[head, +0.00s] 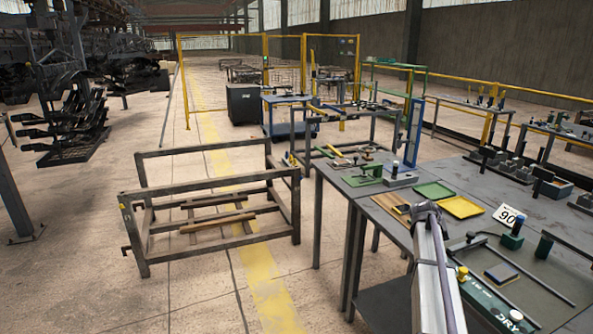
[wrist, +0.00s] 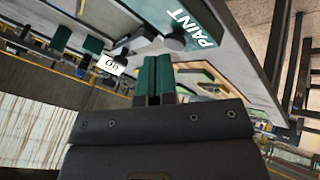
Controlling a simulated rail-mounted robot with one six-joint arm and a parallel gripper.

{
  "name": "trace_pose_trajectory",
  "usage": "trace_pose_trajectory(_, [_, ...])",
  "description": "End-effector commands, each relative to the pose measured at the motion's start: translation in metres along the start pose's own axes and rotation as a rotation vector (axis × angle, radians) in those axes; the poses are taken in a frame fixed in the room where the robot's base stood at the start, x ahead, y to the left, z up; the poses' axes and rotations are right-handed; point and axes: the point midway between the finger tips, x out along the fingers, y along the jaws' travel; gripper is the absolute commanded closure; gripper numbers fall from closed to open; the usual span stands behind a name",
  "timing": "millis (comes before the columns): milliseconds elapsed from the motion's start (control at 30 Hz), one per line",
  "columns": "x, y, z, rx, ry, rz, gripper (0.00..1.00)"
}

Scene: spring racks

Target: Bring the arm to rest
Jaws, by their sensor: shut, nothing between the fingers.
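My gripper (wrist: 159,78) shows in the wrist view as two dark green fingers pressed together, with nothing between them. It is shut and points away over the bench. In the head view my grey arm (head: 437,275) rises from the bottom edge, in front of the workbench (head: 345,186). I cannot make out the fingers in the head view. The wrist view is strongly tilted and shows a panel marked PAINT (wrist: 199,27) close beyond the fingers.
Dark parts hang at far left (head: 75,125).

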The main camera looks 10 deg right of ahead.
Motion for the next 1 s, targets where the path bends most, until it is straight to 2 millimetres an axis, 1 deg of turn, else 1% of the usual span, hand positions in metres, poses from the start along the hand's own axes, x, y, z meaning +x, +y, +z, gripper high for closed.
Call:
trace_pose_trajectory(33, [-0.022,-0.019,0.042,-0.008,-0.045,-0.050,1.00])
trace_pose_trajectory(67, [-0.034,-0.034,0.064,-0.015,-0.078,-0.087,1.00])
trace_pose_trajectory(100, [-0.053,-0.055,0.094,-0.032,-0.117,-0.136,1.00])
trace_pose_trajectory(167, [-0.082,-0.086,0.138,-0.067,-0.171,-0.211,1.00])
trace_pose_trajectory(200, [-0.102,-0.105,0.168,-0.095,-0.204,-0.259,1.00])
trace_pose_trajectory(267, [-0.133,-0.132,0.212,-0.143,-0.249,-0.328,1.00])
trace_pose_trajectory(300, [-0.153,-0.148,0.242,-0.179,-0.275,-0.371,1.00])
trace_pose_trajectory(367, [-0.181,-0.168,0.283,-0.234,-0.306,-0.430,1.00])
trace_pose_trajectory(400, [-0.198,-0.180,0.308,-0.271,-0.321,-0.462,1.00])
trace_pose_trajectory(500, [-0.229,-0.200,0.353,-0.351,-0.326,-0.515,1.00])
trace_pose_trajectory(567, [-0.240,-0.212,0.366,-0.394,-0.314,-0.524,1.00])
trace_pose_trajectory(600, [-0.244,-0.219,0.367,-0.413,-0.308,-0.527,1.00])
trace_pose_trajectory(667, [-0.247,-0.224,0.366,-0.426,-0.304,-0.529,1.00])
trace_pose_trajectory(1000, [-0.246,-0.224,0.364,-0.424,-0.302,-0.527,1.00])
